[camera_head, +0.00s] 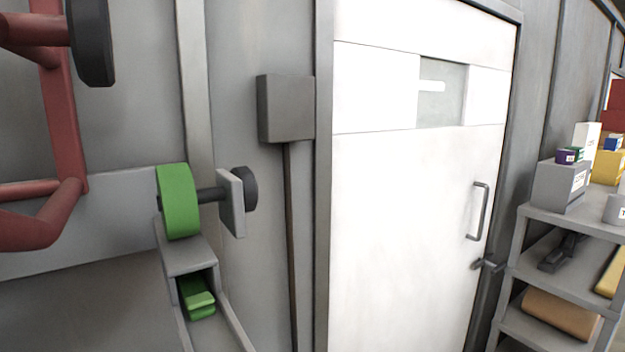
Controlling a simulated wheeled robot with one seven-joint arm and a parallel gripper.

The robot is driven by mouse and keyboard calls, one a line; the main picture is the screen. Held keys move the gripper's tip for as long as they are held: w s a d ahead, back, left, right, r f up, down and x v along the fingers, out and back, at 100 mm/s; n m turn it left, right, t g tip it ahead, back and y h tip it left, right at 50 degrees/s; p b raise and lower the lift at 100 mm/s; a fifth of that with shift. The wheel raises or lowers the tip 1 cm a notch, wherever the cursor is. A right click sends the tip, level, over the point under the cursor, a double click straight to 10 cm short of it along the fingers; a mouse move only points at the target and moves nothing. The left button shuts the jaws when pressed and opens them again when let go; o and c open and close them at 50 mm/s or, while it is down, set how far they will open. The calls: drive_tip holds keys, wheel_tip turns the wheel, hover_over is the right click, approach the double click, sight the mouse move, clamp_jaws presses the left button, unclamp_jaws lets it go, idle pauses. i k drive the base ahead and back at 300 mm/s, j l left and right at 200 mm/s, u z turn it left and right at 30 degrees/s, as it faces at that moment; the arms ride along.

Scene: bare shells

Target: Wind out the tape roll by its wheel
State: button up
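A green roll (180,202), which I take for the tape roll, stands upright on top of a grey housing (186,254) at the left of the head view. A short dark axle (210,195) runs from it to the right, through a light grey upright plate (231,204). A dark round wheel (250,188) sits at the axle's far end, partly hidden by the plate. A green piece (198,300) shows in the housing's opening below the roll. My gripper is not in view.
Red tubes (65,130) and a dark disc (91,42) fill the upper left. A grey wall box (286,108) is right of the wheel. A white door (415,200) stands mid-right, and a loaded grey shelf (545,220) far right.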

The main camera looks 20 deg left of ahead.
sight(178, 198)
drive_tip(key=i+z, duration=0.15)
drive_tip(key=i, duration=0.95)
drive_tip(key=i+z, duration=0.2)
drive_tip(key=i, duration=0.35)
drive_tip(key=i+j+z, duration=0.2)
drive_tip(key=i, duration=0.4)
drive_tip(key=i+l+u, duration=0.3)
drive_tip(key=i+u, duration=0.2)
drive_tip(key=u, duration=0.45)
drive_tip(key=i+u, duration=0.1)
drive_tip(key=u, duration=0.4)
drive_tip(key=l+u, duration=0.1)
drive_tip(key=u, duration=0.85)
drive_tip(key=l+u, duration=0.15)
drive_tip(key=u, duration=0.3)
drive_tip(key=l+u, duration=0.1)
drive_tip(key=u, duration=0.4)
drive_tip(key=l+u, duration=0.1)
drive_tip(key=u, duration=0.35)
drive_tip(key=i, duration=0.05)
